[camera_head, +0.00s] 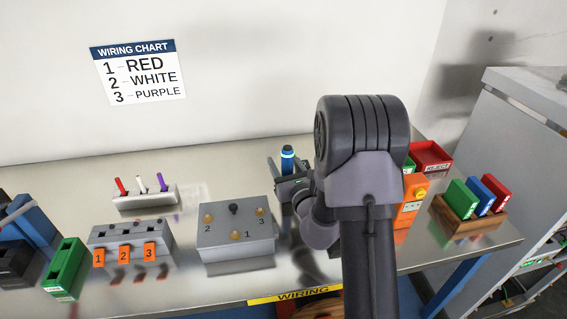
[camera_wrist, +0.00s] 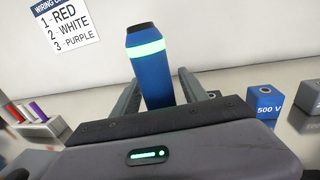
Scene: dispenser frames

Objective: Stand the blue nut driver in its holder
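The blue nut driver (camera_head: 288,160) stands upright in the head view, with a black top and a bright green band. It also shows large in the wrist view (camera_wrist: 157,78), leaning slightly, its lower part hidden behind the gripper body. My gripper (camera_head: 288,176) is at the handle, one finger on each side. Its fingers show close beside the handle in the wrist view (camera_wrist: 160,84). I cannot tell whether they touch it. My arm hides part of the bench here. I cannot make out the driver's holder.
A grey box with numbered knobs (camera_head: 235,240) stands left of my gripper. A terminal block with orange tags (camera_head: 130,243) and a rack of coloured pens (camera_head: 145,197) are farther left. Red (camera_head: 432,157) and orange (camera_head: 411,200) boxes stand right of my arm. A blue 500 V block (camera_wrist: 266,103) is to the right.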

